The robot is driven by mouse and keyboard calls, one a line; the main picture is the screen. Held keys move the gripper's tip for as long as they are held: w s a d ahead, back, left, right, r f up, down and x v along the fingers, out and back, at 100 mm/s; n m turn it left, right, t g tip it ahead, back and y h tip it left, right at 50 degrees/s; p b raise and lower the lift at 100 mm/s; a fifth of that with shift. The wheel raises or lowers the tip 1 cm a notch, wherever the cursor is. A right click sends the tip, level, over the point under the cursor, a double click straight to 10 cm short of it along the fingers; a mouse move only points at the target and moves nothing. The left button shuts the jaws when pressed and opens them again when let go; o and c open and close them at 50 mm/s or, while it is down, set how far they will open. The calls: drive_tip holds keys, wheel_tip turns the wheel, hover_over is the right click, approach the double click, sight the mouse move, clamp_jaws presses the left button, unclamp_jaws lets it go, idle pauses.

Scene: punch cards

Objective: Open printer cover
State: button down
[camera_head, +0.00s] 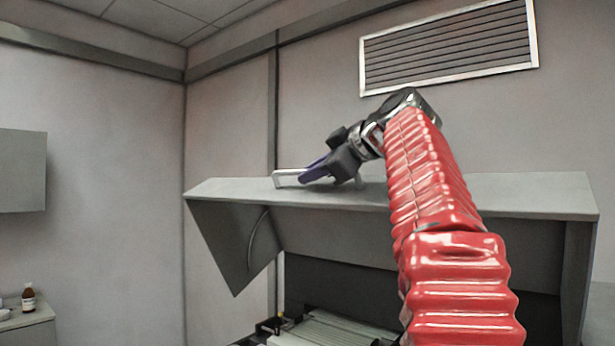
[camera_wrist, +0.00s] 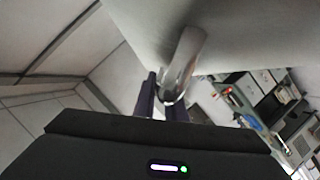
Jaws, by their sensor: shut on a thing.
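The printer cover (camera_head: 480,192) is a grey hinged lid, raised and tilted up over the printer (camera_head: 335,330), whose inside shows below it. A silver handle (camera_head: 288,178) is on the cover's upper face; it also shows large in the wrist view (camera_wrist: 184,62). My gripper (camera_head: 316,172) is at the handle, its dark blue fingers shut on it. In the wrist view my gripper (camera_wrist: 163,100) has its fingers at the near end of the handle. My red arm hides part of the cover and printer.
A louvred vent (camera_head: 450,47) is on the back wall. A grey cabinet (camera_head: 22,170) hangs at the left, above a small counter with a brown bottle (camera_head: 28,297). The wrist view shows shelves and small items (camera_wrist: 265,100) at the right. The floor space at left is clear.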

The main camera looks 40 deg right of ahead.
drive_tip(key=c, duration=1.8)
unclamp_jaws()
drive_tip(key=v, duration=1.4)
drive_tip(key=shift+f, duration=0.1)
